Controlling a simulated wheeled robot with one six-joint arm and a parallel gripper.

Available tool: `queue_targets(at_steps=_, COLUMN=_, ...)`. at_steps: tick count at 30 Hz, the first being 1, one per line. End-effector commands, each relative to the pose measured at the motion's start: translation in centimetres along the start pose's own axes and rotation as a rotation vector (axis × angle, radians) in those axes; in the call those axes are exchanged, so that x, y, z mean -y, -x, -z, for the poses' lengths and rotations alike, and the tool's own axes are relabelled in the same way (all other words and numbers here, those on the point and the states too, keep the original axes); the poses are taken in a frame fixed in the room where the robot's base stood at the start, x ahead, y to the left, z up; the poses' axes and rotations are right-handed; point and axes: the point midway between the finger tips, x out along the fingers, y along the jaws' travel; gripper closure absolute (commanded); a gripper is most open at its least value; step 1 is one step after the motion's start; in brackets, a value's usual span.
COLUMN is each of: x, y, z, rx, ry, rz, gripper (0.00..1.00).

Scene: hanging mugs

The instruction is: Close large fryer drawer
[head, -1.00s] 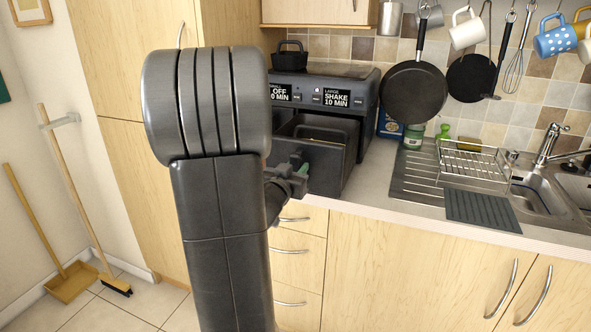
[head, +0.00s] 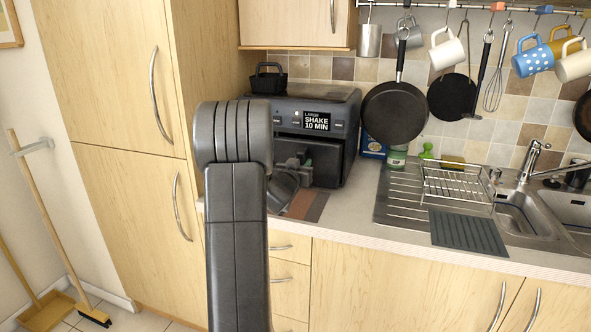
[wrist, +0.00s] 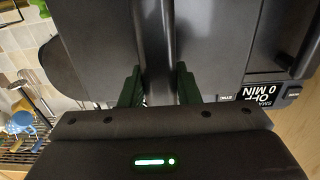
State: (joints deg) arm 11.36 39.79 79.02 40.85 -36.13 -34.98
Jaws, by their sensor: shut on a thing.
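The black fryer (head: 345,103) stands on the counter with its "LARGE SHAKE 10 MIN" display lit. The large drawer's front (head: 327,158) sits about level with the fryer body, with no clear gap visible. My gripper (head: 303,168) is at this front, partly hidden behind my arm. In the wrist view, my gripper (wrist: 159,88) has its green-edged fingers on either side of the drawer's dark upright handle (wrist: 157,55) and is shut on it. The small drawer's "OFF" label (wrist: 268,93) shows to the right there. My arm hides the fryer's left side in the head view.
A dark pan (head: 393,114) and several mugs hang right of and above the fryer.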

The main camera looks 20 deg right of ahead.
Motion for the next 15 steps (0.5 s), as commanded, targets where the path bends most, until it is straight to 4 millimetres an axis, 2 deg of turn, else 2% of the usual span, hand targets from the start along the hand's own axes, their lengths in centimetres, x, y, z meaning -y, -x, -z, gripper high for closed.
queue_targets(at_steps=3, x=-0.1, y=-2.0, z=0.0, rx=0.003, ry=0.000, rz=-0.001, gripper=1.00)
queue_targets(at_steps=9, x=-0.1, y=-4.4, z=-0.1, rx=0.004, ry=-0.001, rz=-0.001, gripper=1.00)
queue_targets(at_steps=15, x=0.0, y=-4.9, z=-0.2, rx=0.003, ry=-0.001, rz=0.000, gripper=1.00)
